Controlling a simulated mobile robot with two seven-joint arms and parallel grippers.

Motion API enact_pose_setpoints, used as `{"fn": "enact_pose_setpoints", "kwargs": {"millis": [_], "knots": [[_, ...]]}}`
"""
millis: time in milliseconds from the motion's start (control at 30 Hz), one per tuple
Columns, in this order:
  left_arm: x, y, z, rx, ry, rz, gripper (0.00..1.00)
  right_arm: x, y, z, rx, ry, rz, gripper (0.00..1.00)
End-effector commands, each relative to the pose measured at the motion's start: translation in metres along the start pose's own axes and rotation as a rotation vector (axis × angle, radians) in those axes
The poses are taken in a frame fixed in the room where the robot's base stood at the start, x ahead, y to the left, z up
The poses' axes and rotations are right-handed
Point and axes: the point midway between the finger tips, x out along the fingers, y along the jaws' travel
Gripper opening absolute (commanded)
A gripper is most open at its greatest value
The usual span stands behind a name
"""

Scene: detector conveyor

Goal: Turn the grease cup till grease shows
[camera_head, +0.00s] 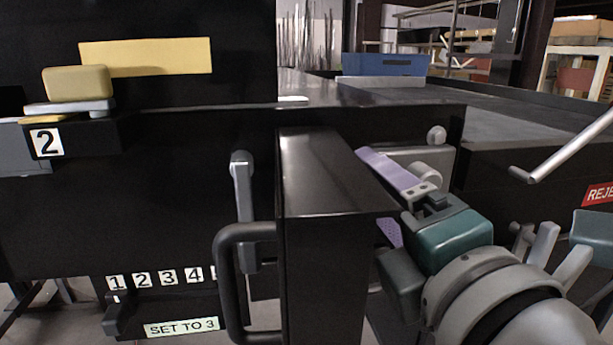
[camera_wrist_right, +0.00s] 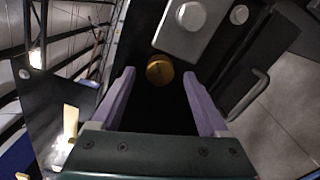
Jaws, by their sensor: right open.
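A round brass-yellow cup, which I take for the grease cup (camera_wrist_right: 159,70), shows in the right wrist view on a dark surface. It lies ahead of the fingertips and between them in the picture. My right gripper (camera_wrist_right: 158,75) is open, with its two purple fingers apart on either side of the cup in that view and nothing held. How far the cup is from the fingers I cannot tell. In the head view my right gripper (camera_head: 376,188) is beside the black upright panel, which partly hides it; the cup is hidden there. No grease can be made out.
The black panel (camera_head: 325,180) with a looped handle (camera_head: 232,280) stands left of my right gripper. A grey box (camera_head: 425,158) with round knobs is just beyond it. A grey lever (camera_head: 243,205) hangs on the machine front. A slanted bar (camera_head: 570,150) juts in at right.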

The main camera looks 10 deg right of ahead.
Motion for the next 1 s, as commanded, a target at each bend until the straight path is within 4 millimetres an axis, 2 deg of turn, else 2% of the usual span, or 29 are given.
{"fn": "enact_pose_setpoints", "kwargs": {"millis": [100, 200, 500, 1000], "knots": [[-0.001, 0.0, -0.001, 0.0, 0.0, 0.0, 0.0, 0.014, 0.0, 0.0, 0.001, -0.001, 0.001, 0.78], [-0.002, 0.0, -0.001, 0.0, 0.0, 0.0, 0.0, 0.02, 0.0, 0.0, 0.001, 0.0, 0.0, 0.78], [-0.002, 0.0, -0.001, 0.0, 0.0, 0.0, 0.0, 0.022, -0.001, 0.0, 0.002, 0.0, -0.001, 0.78], [-0.002, 0.0, 0.0, 0.001, 0.0, 0.0, 0.0, 0.022, -0.001, 0.0, 0.002, 0.0, -0.001, 0.22]]}}
